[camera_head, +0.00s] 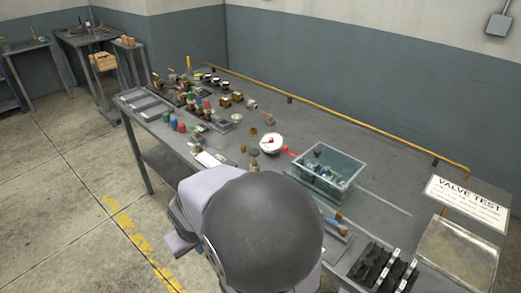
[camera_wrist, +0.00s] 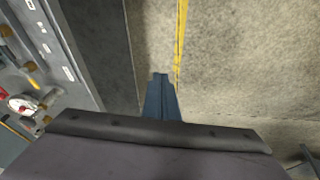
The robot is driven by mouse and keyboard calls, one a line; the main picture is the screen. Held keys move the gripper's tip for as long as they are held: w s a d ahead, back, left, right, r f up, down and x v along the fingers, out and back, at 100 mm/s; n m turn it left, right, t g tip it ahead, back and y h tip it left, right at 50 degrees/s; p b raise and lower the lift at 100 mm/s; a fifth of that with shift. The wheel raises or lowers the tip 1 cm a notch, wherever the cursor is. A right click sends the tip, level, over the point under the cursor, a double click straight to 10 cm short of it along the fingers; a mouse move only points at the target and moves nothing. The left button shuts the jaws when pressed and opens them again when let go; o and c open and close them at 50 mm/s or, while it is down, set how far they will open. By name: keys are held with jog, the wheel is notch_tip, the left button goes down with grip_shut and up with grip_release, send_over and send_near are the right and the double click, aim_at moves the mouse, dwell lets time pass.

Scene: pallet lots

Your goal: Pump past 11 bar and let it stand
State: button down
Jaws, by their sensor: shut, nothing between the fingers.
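A round white gauge (camera_head: 271,143) with red on its face sits on the grey bench, near the middle. A red lever-like part (camera_head: 290,153) lies just right of it. I cannot read the pressure. In the wrist view a white dial with red (camera_wrist: 22,103) shows at the left edge, tilted by the view. My gripper (camera_wrist: 160,76) is shut and empty, with its blue-grey fingers together over the floor beside the bench, well apart from the gauge. In the head view my arm hides the gripper and part of the bench's near edge.
A clear bin (camera_head: 328,170) of parts stands right of the gauge. Several fittings and colored caps crowd the left of the bench (camera_head: 375,165). A yellow pipe (camera_head: 350,121) runs along the back. A VALVE TEST sign (camera_head: 467,203) and dark rack (camera_head: 380,268) are at right.

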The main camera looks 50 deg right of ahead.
jog(key=w+d+r+t+h, duration=0.1)
jog(key=w+d+r+t, duration=0.15)
jog(key=w+d, duration=0.4)
jog(key=w+d+r+m+t+h, duration=0.1)
jog(key=w+d+r+t, duration=0.2)
jog(key=d, duration=0.7)
jog(key=w+d+r+t+h, duration=0.15)
jog(key=w+d+r, duration=0.25)
jog(key=d, duration=0.4)
jog(key=s+d+r+t+y+b, duration=0.1)
jog(key=s+d+r+t, duration=0.15)
jog(key=d, duration=0.45)
jog(key=s+d+n+t+y, duration=0.2)
jog(key=s+d+y, duration=0.1)
jog(key=s, duration=0.5)
jog(key=shift+d+n+y, duration=0.25)
jog(key=shift+n+y, duration=0.05)
jog(key=shift+y, duration=0.35)
jog(key=shift+w, duration=0.1)
jog(key=p, duration=0.2)
send_over(254, 153)
jog(key=s, duration=0.2)
notch_tip(254, 153, down, 2)
jog(key=shift+d+f+p, duration=0.2)
jog(key=shift+f+p, duration=0.1)
jog(key=shift+f, duration=0.8)
jog(key=shift+d+f+p, duration=0.15)
jog(key=shift+f+p, duration=0.15)
jog(key=shift+f, duration=0.8)
